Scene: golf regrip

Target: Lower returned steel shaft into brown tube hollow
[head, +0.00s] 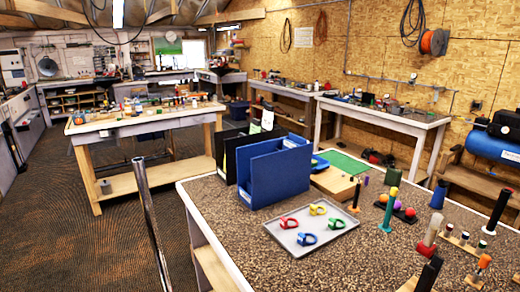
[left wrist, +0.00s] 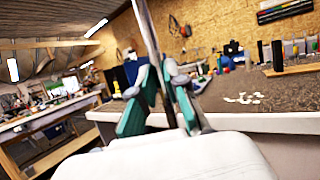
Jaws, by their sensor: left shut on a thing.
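A long, thin steel shaft (head: 155,225) stands at a slight tilt left of the near table in the head view, and its lower part runs out of the bottom of the picture. In the left wrist view my left gripper (left wrist: 161,68), with teal and grey fingers, is shut on the shaft (left wrist: 147,25). A thin brown upright piece (head: 356,195) stands on the near table behind the tray; I cannot tell whether it is the hollow brown tube. My right gripper is in neither view.
The speckled near table (head: 340,265) bears a blue box (head: 275,178), a grey tray (head: 275,228) with coloured clips, and several upright grips, such as a green one (head: 390,205) and a black one (head: 497,210). The floor (head: 60,220) left of the shaft is clear.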

